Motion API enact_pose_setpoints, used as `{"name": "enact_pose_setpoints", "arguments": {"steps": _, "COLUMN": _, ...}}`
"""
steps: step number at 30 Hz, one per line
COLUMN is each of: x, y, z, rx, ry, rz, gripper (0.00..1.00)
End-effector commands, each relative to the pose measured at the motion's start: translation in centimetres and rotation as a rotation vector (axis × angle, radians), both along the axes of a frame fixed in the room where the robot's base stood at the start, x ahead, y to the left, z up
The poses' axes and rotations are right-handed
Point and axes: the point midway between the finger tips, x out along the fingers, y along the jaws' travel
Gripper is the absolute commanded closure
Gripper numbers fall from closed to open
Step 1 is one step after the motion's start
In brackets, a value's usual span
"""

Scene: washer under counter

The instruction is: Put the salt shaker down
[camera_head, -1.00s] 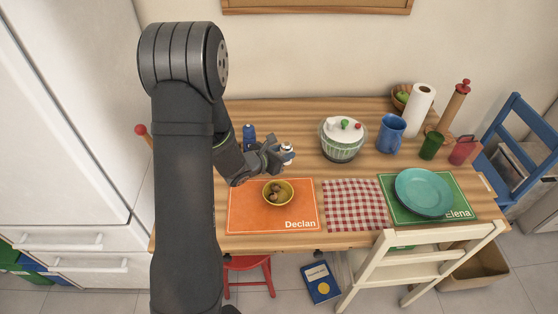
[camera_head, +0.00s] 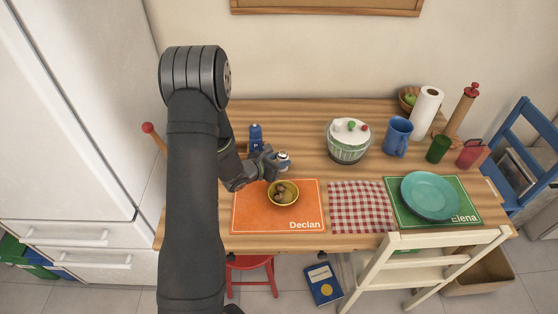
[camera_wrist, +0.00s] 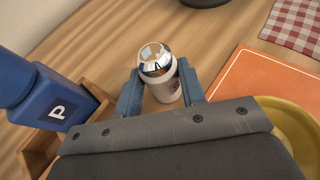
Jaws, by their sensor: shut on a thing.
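The salt shaker (camera_wrist: 162,82) has a white body and a shiny metal dome top. My gripper (camera_wrist: 160,95) is shut on it, one finger on each side, in the wrist view. In the head view the shaker (camera_head: 284,158) shows at the tip of my gripper (camera_head: 278,162), behind the orange placemat and the yellow bowl. It looks upright and at or close to the wooden table (camera_head: 310,145). Its base is hidden by my gripper, so I cannot tell whether it touches the wood.
A blue pepper mill marked P (camera_wrist: 45,98) stands left in a wooden holder (camera_wrist: 85,115). The orange placemat (camera_head: 250,215) and yellow bowl (camera_head: 283,200) are in front. A lidded green-white bowl (camera_head: 348,155) stands to the right. Bare wood lies between it and the shaker.

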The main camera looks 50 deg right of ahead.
Motion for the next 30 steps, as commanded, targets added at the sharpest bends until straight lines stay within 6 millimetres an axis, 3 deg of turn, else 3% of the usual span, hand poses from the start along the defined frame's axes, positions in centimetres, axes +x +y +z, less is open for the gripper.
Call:
{"name": "enact_pose_setpoints", "arguments": {"steps": 2, "x": 0.0, "y": 0.0, "z": -0.3, "rx": 0.000, "ry": 0.001, "rz": 0.000, "gripper": 0.88}}
{"name": "enact_pose_setpoints", "arguments": {"steps": 3, "x": 0.0, "y": 0.0, "z": -0.3, "rx": 0.000, "ry": 0.001, "rz": 0.000, "gripper": 0.59}}
{"name": "enact_pose_setpoints", "arguments": {"steps": 6, "x": 0.0, "y": 0.0, "z": -0.2, "rx": 0.000, "ry": 0.000, "rz": 0.000, "gripper": 0.41}}
{"name": "enact_pose_setpoints", "arguments": {"steps": 17, "x": 0.0, "y": 0.0, "z": 0.2, "rx": -0.001, "ry": -0.001, "rz": 0.000, "gripper": 0.41}}
{"name": "enact_pose_setpoints", "arguments": {"steps": 30, "x": 0.1, "y": 8.0, "z": 3.4, "rx": 0.000, "ry": 0.000, "rz": 0.004, "gripper": 0.41}}
